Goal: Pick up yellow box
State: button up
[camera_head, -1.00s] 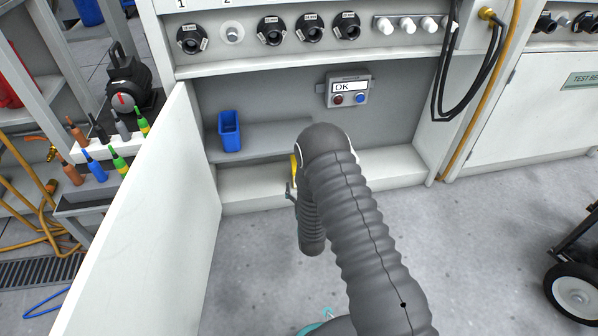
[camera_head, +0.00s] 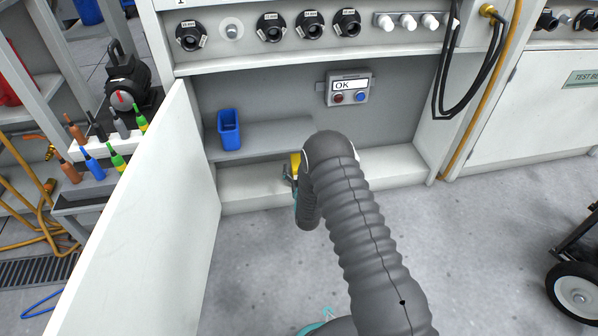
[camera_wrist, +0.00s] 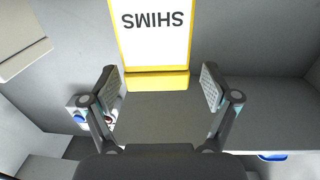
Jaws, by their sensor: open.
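The yellow box (camera_head: 295,163) is mostly hidden behind my arm in the head view, on or above the shelf in the open bay. In the wrist view the yellow box (camera_wrist: 158,82) shows a white label reading "SHIMS", upside down, at the top middle. My gripper (camera_wrist: 160,83) is open, with a finger on each side of the box's near edge. I cannot tell whether the fingertips touch it. In the head view my gripper (camera_head: 289,176) shows only in part, beside the yellow box.
A blue bin (camera_head: 229,130) stands on the grey shelf (camera_head: 270,137) left of my arm. A control box reading "OK" (camera_head: 348,88) is on the back wall. A white panel (camera_head: 160,210) bounds the left side.

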jog(key=shift+x, duration=1.75)
jog(key=shift+d, duration=0.1)
jog(key=c, duration=1.4)
jog(key=shift+c, duration=0.2)
jog(key=shift+r, duration=0.1)
